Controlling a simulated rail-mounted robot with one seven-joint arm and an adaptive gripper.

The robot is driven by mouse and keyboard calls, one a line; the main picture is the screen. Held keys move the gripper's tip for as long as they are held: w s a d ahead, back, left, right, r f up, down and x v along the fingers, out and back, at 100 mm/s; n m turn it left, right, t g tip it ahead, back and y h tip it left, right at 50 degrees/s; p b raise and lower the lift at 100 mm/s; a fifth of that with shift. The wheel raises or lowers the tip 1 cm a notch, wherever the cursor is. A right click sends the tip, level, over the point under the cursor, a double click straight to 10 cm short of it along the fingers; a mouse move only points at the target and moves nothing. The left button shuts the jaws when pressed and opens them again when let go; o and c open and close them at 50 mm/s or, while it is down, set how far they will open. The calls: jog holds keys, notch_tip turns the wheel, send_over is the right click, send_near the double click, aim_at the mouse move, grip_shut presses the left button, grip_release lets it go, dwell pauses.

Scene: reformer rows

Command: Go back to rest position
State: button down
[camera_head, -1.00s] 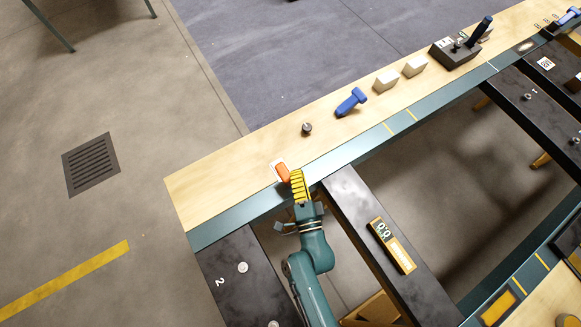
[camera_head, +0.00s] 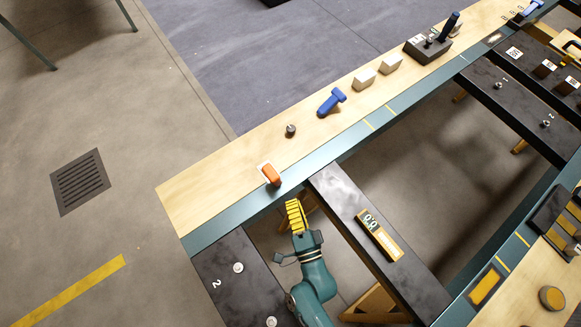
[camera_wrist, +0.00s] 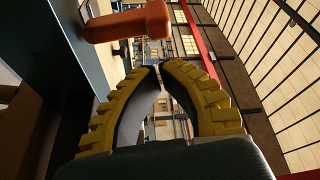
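My gripper (camera_head: 291,203) has yellow ribbed fingers and hangs just off the near edge of the long wooden bench. In the wrist view the two fingertips of my gripper (camera_wrist: 157,68) come together, with nothing held between them. An orange T-shaped piece (camera_head: 271,175) stands on a white patch near the bench's edge, just above and left of my gripper. The orange piece (camera_wrist: 128,24) also shows at the top of the wrist view, apart from the fingers.
On the bench (camera_head: 205,195) are a small metal knob (camera_head: 291,130), a blue piece (camera_head: 331,102), two pale blocks (camera_head: 364,79) and a dark lever box (camera_head: 432,45). Dark beams (camera_head: 345,205) run off the bench below, one close to the right of my gripper. Open floor lies left.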

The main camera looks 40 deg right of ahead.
jog(key=shift+s+a, duration=0.25)
jog(key=shift+s, duration=0.3)
